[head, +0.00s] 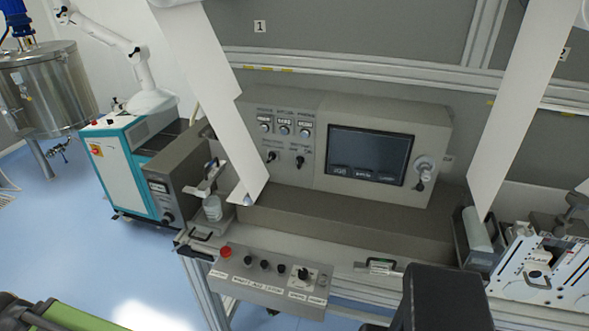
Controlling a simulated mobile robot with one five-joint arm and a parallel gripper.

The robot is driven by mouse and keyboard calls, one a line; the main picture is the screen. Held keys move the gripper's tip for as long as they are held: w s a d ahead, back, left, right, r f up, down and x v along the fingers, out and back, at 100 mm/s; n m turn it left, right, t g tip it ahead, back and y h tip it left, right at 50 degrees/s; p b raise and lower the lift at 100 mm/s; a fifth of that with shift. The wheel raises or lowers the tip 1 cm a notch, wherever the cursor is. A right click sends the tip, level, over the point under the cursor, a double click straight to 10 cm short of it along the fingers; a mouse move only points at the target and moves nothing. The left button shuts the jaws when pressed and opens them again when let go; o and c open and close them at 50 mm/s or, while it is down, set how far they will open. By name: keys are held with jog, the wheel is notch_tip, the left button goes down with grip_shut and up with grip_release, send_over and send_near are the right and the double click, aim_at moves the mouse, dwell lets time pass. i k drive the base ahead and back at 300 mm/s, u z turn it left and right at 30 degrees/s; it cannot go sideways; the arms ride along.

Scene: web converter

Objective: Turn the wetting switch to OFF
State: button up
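A grey control cabinet (350,110) stands at the back centre. Its left face carries three small gauges or dials with labels above, and below them two black rotary knobs, a left knob (271,156) and a right knob (299,161). A lower grey control box (262,284) at the front has a red button, several black knobs and a rotary switch (303,273) on a white plate. The labels are too small to read, so I cannot tell which one is the wetting switch or its setting. No gripper fingers show.
A dark screen (369,156) sits in the cabinet, with another black knob (420,185) to its right. White web sheets hang at left (205,80) and right (530,90). A dark block, likely my arm (448,300), blocks the bottom right. Blue floor (60,220) is clear at left.

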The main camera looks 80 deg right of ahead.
aim_at(299, 160)
jog(key=k, duration=1)
jog(key=u, duration=0.4)
